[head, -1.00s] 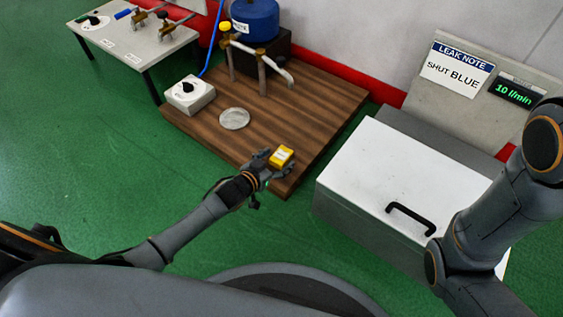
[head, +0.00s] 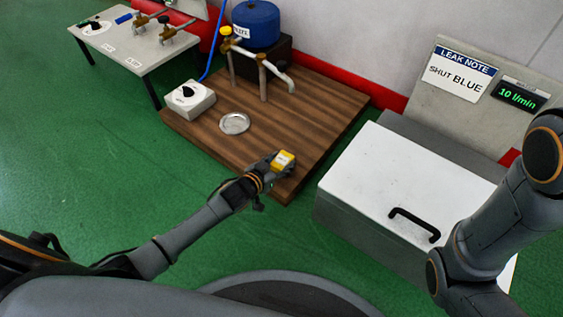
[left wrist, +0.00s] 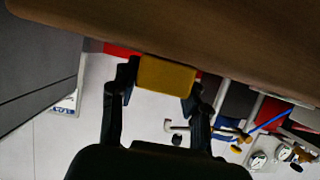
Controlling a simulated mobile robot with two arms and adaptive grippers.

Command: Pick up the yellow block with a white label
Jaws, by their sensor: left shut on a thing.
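The yellow block with a white label (head: 284,159) is near the front corner of the brown wooden board in the head view. My left gripper (head: 279,163) is shut on it, and the label faces up. In the left wrist view the yellow block (left wrist: 166,76) sits between the two dark fingers (left wrist: 160,92), one on each side. I cannot tell whether the block is clear of the board or still touching it. My right gripper is not in view; only part of my right arm shows at the right of the head view.
The wooden board (head: 215,131) bears a round metal disc (head: 235,123), a white dial box (head: 188,98) and brass taps (head: 262,62). A blue tank (head: 256,22) stands behind. A white-lidded box (head: 380,175) with a black handle stands right of the board. Green floor lies open at left.

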